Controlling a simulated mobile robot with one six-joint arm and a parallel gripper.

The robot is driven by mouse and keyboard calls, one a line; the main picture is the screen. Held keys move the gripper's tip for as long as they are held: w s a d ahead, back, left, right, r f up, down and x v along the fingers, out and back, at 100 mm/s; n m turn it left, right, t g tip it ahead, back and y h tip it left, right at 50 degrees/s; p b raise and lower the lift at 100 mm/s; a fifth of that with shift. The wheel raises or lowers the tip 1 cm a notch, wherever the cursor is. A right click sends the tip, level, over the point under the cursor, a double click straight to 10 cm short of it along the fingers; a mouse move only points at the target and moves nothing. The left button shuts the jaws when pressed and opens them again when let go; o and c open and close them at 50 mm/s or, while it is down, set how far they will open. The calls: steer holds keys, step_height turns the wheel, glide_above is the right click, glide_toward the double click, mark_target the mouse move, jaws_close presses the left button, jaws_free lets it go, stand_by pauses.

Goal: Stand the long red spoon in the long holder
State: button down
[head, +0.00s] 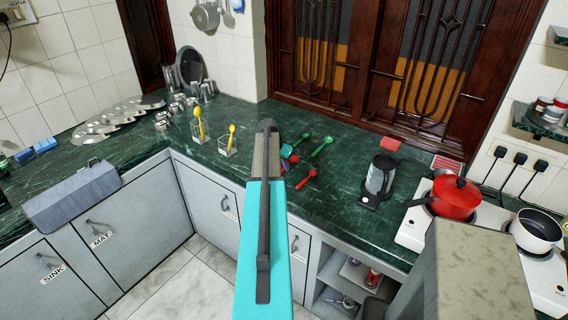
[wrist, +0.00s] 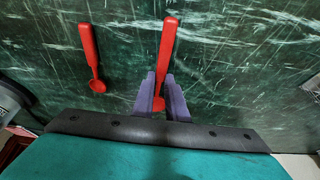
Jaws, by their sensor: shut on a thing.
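The long red spoon (wrist: 167,45) is between the two purple fingers of my gripper (wrist: 160,80) in the wrist view. The fingers are shut on it near its bowl end, and its handle points away from my wrist. I cannot tell whether it is clear of the counter. A second red spoon (wrist: 91,58) lies to its left, apart from the fingers; it also shows in the head view (head: 306,179). Two clear holders, one at left (head: 198,137) and one nearer (head: 223,152), each have a yellow spoon standing inside. My arm hides most of the gripper in the head view.
Green spoons (head: 322,146) lie on the dark green counter (head: 345,165) just beyond my gripper. Steel cups and plates are at the back left.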

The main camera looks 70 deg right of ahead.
steer(key=shift+f, duration=0.2)
steer(key=shift+f+b, duration=0.3)
steer(key=c, duration=1.8)
jaws_free()
steer(key=shift+o, duration=0.2)
steer(key=shift+r+p, duration=0.2)
steer(key=shift+p, duration=0.2)
steer(key=shift+a, duration=0.1)
steer(key=b+v, duration=0.3)
steer(key=v, duration=0.2)
steer(key=shift+s, duration=0.15)
steer(key=s+b+v, duration=0.1)
steer(key=b+v, duration=0.1)
steer(key=v, duration=0.6)
steer(key=shift+w+r, duration=0.35)
steer(key=shift+w, duration=0.2)
steer(key=shift+a+f, duration=0.1)
